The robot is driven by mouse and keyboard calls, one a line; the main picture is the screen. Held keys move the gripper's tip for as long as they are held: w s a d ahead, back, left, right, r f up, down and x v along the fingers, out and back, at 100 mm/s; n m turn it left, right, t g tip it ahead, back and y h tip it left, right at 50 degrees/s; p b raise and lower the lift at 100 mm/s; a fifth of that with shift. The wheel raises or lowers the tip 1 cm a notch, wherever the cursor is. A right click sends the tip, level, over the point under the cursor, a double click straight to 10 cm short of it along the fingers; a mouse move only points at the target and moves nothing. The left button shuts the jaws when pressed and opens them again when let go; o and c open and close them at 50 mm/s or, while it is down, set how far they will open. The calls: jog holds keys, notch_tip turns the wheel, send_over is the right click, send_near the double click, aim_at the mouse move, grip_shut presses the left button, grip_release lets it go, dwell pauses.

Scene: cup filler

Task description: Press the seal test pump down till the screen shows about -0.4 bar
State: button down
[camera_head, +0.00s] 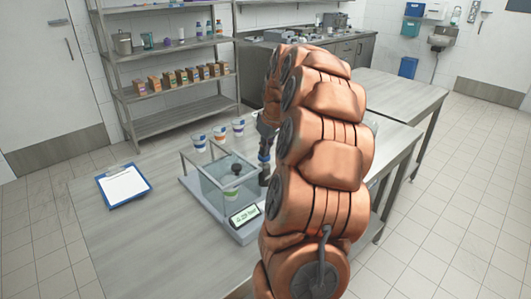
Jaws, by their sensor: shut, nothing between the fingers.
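The seal test device stands on the grey table. It has a clear tank (212,190) in a pale frame, with a cup-like item inside under a round black knob (236,168). A small lit screen (245,214) sits at its front on the base; its text is too small to read. My gripper (264,178) is dark, shut and empty, pointing down just right of the black knob in the picture. My copper arm hides the device's right side and part of the gripper. I cannot tell which part is the pump handle or whether the gripper touches it.
Three printed cups (219,134) stand behind the tank. A clipboard (124,186) lies at the table's left. Shelves (178,103) with small boxes and bottles stand behind. The table front (170,250) is clear. Another table (395,95) is at the back right.

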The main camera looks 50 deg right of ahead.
jog(key=b+v, duration=0.1)
jog(key=v, duration=1.1)
jog(key=shift+w+r+b, duration=0.25)
jog(key=shift+r+b, duration=0.05)
jog(key=shift+a, duration=0.1)
dwell(1.4)
jog(key=s+a+f+n+g, duration=0.1)
jog(key=s+a+f, duration=0.1)
jog(key=a, duration=0.7)
jog(key=s+a+f+g+y, duration=0.1)
jog(key=a+f, duration=0.1)
jog(key=a, duration=0.7)
jog(key=s+a+f+n, duration=0.1)
jog(key=s+a+f, duration=0.15)
jog(key=a, duration=0.65)
jog(key=s+a+f+g, duration=0.1)
jog(key=s+a+f, duration=0.4)
jog(key=s, duration=0.4)
jog(key=s+a+f+g, duration=0.2)
jog(key=s+a+f, duration=0.4)
jog(key=s, duration=0.4)
jog(key=shift+f+m+h, duration=0.3)
jog(key=shift+m, duration=0.1)
